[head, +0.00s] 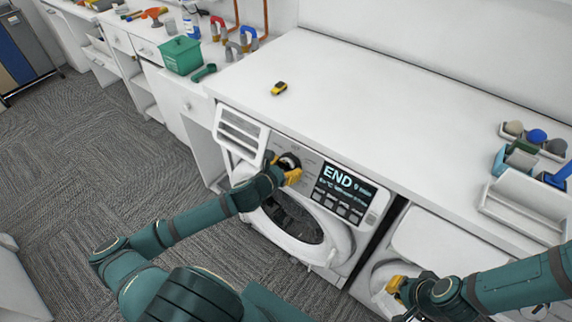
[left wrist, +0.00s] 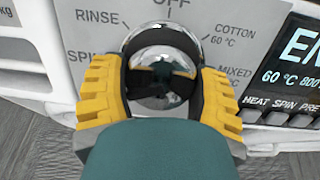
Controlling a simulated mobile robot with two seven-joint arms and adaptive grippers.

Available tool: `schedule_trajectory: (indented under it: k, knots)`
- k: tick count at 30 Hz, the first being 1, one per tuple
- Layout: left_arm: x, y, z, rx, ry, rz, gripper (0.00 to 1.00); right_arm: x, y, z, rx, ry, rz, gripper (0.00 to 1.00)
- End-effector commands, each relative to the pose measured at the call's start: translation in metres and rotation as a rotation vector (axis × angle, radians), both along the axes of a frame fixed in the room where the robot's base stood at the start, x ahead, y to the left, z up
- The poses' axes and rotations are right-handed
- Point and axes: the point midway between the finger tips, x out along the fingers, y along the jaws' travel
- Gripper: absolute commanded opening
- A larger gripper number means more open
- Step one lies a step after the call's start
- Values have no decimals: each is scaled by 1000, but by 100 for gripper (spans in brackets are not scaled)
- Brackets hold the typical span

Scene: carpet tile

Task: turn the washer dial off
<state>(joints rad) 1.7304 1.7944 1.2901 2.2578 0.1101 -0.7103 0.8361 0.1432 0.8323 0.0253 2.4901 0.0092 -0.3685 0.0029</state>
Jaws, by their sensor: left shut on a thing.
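The washer (head: 318,222) stands under the white counter, its display (head: 343,188) reading END. The round chrome dial (head: 289,161) is on its front panel, left of the display. In the left wrist view the dial (left wrist: 162,75) sits between the yellow fingers of my left gripper (left wrist: 160,95), which is shut on it. OFF shows above the dial, RINSE and SPIN to its left, COTTON and MIXED to its right. I cannot tell where the dial points. My right gripper (head: 397,287) is at the lower right, in front of a second machine, its fingers partly hidden.
The detergent drawer (head: 240,131) sticks out left of the dial. A small yellow-black object (head: 279,88) lies on the counter (head: 345,95). A green basket (head: 181,55) stands at the back left and a white tray (head: 525,208) at the right. Carpet floor is open at left.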

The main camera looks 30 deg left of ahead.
Motion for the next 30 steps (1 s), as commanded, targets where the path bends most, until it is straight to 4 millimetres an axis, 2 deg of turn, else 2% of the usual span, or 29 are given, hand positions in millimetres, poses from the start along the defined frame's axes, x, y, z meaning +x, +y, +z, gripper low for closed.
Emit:
schedule_trajectory:
  k: [12, 30]
  knots:
    - [0, 1, 1, 358, -28, -184, 28, -1, -1, 13, 2, 1, 1, 0]
    - [1, 2, 1, 864, -69, -443, 28, 0, -1, 12, 2, 0, -1, 0]
